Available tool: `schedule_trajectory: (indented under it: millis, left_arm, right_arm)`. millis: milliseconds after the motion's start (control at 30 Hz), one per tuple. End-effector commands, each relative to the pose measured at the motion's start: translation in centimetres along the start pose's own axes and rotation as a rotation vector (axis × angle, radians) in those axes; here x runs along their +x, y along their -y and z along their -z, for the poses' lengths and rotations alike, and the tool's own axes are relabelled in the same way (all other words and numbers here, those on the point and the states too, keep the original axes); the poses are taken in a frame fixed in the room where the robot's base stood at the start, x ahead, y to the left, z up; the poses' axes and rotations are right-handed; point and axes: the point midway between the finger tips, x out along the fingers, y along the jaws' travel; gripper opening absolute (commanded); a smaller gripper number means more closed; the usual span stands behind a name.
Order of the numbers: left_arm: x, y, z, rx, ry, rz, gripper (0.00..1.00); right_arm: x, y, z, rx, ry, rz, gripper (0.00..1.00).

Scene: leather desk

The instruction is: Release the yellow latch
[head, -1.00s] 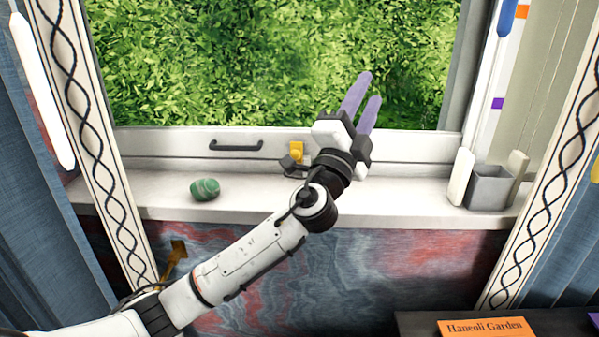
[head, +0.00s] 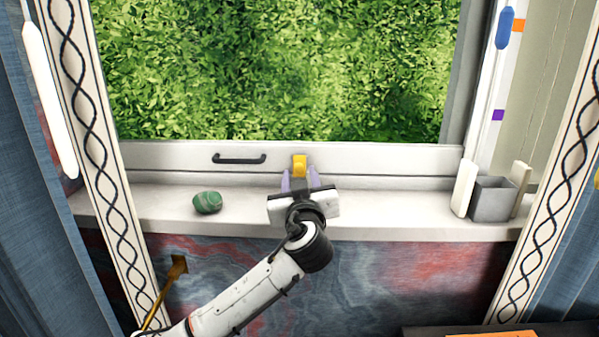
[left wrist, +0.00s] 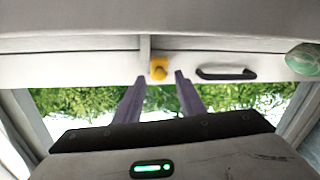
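The yellow latch (head: 300,165) sits on the window's lower frame, right of the dark handle. My left gripper (head: 300,178) is in front of it over the sill, its two purple fingers pointing toward the window. In the left wrist view, the latch (left wrist: 159,68) shows in the gap between the spread fingertips (left wrist: 160,76). The gripper is open with nothing between its fingers that I can see gripped. I cannot tell how far the tips are from the latch in depth. My right gripper is not in view.
A dark handle (head: 239,158) is on the frame left of the latch. A green stone (head: 207,203) lies on the white sill (head: 400,212). A grey box (head: 492,200) stands at the sill's right end. The sill between the gripper and box is clear.

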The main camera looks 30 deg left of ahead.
Motion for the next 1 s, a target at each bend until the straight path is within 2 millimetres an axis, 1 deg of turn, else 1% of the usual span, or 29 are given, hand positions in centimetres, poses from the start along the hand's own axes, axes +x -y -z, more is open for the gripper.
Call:
schedule_trajectory:
  millis: [33,100,200,300,533,733,867,1000]
  left_arm:
    - [0.8,0.0,0.1,0.002,-0.001,0.002,0.36]
    - [1.6,0.0,0.1,0.002,-0.001,0.0,0.36]
    - [2.3,0.0,0.1,0.001,-0.001,0.0,0.36]
    - [2.6,0.0,0.0,0.001,0.0,0.0,0.36]
    - [2.7,0.0,0.0,0.001,0.0,-0.001,0.36]
    - [2.6,-0.1,0.0,0.001,0.0,-0.002,0.03]
    - [2.6,-0.1,0.1,0.001,0.003,-0.002,0.03]
    - [2.6,-0.2,0.5,0.002,0.024,0.001,0.03]
  right_arm:
    - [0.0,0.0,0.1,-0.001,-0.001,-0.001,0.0]
    - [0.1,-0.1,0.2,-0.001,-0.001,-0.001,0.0]
    - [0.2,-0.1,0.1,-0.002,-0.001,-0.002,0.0]
    - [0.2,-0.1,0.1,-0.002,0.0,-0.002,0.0]
    - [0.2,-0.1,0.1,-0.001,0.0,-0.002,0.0]
    - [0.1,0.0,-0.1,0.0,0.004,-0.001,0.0]
    - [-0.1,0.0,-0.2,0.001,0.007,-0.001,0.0]
    - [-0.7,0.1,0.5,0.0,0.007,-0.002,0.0]
